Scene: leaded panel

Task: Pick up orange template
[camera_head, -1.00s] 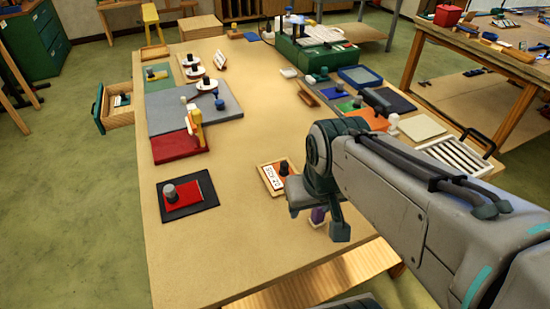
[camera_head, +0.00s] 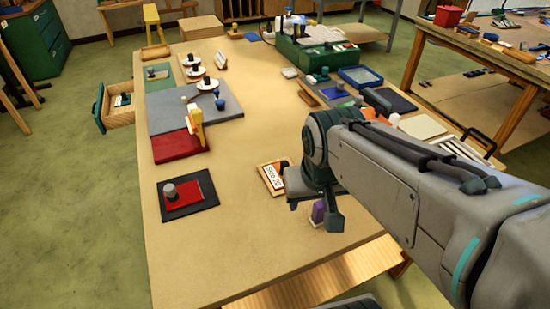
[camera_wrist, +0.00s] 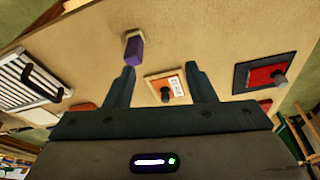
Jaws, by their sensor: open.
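The orange template (camera_wrist: 172,87) lies in a shallow pale wooden tray (camera_wrist: 149,90) on the workbench. It has a dark upright knob (camera_wrist: 166,93) and a white label with dark lettering beside it. In the head view the tray (camera_head: 264,178) sits near the middle of the bench, partly hidden by my arm. My gripper (camera_wrist: 158,70) is open and empty. In the wrist view its two fingers frame the tray from above, apart from it. In the head view my gripper (camera_head: 315,203) hangs just right of the tray.
A purple block with a pale end (camera_wrist: 133,48) stands close to one finger. A red template on a dark mat (camera_head: 205,205) lies to the left. The bench (camera_head: 230,265) is bare in front.

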